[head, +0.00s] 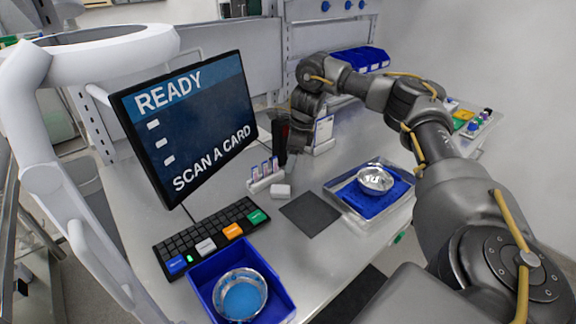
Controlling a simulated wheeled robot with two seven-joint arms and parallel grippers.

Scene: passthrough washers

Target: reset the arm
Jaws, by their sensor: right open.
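My right arm reaches in from the right and bends down over the middle of the bench. Its dark gripper (296,152) points down at the back of the bench, beside a black and red upright device (281,135) and a white card stand (323,132). The gripper is open; its fingertips are small and partly blend with the things behind, and I see nothing held between them. My left gripper is not in view.
A monitor (190,125) reads "READY, SCAN A CARD" above a keyboard (205,238). Nearby are a card rack (266,180), a small white block (281,191), a dark mat (311,214), a metal bowl (375,180) in a tray and another bowl (240,296) in a blue bin.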

